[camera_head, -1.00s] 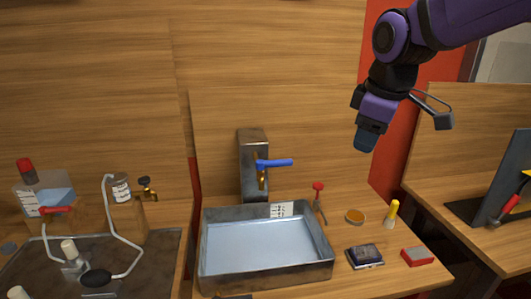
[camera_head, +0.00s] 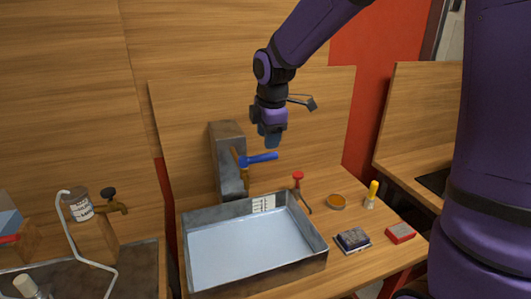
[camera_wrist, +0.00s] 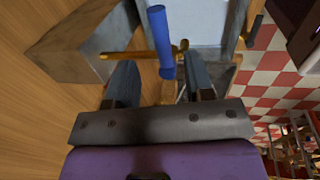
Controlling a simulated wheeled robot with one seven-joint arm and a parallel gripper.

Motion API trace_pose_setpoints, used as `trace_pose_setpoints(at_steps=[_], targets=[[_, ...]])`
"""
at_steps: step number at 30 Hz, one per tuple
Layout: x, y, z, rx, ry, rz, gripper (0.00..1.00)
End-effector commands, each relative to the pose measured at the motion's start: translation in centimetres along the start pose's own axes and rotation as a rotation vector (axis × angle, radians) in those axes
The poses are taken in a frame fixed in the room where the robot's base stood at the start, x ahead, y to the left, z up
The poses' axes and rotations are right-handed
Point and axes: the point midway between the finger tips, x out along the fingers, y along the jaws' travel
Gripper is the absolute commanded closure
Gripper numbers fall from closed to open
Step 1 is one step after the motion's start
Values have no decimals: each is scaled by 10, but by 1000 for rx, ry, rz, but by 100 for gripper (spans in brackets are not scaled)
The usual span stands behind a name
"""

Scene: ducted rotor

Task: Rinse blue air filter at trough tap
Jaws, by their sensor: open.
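The trough tap is a brass spout with a blue lever handle (camera_head: 259,158) on a grey metal block (camera_head: 228,160) behind the trough (camera_head: 305,272). My gripper (camera_head: 271,140) is open and empty, just above the blue lever, pointing down. In the wrist view the lever (camera_wrist: 158,30) lies between my spread fingers (camera_wrist: 160,68), with the brass tap (camera_wrist: 125,55) crossing beside it. Contact cannot be seen. A flat dark block with a bluish top (camera_head: 352,239), possibly the blue air filter, lies on the bench right of the trough. The trough has a pale bluish bottom.
Another basin with a brass tap (camera_head: 115,202) is at left. A wooden panel stands behind the tap.

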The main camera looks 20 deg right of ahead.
Motion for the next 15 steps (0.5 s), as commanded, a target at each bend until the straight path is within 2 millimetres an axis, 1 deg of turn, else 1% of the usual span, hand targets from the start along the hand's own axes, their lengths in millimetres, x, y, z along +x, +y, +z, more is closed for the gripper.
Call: trace_pose_setpoints(at_steps=[1, 3, 7, 12, 15], targets=[[10, -1, 0, -1, 0, -5, 52], [23, -1, 0, -1, -1, -4, 52], [41, -1, 0, 0, -1, -3, 52], [56, 0, 0, 1, 0, -1, 52], [60, -1, 0, 1, 0, -1, 52]])
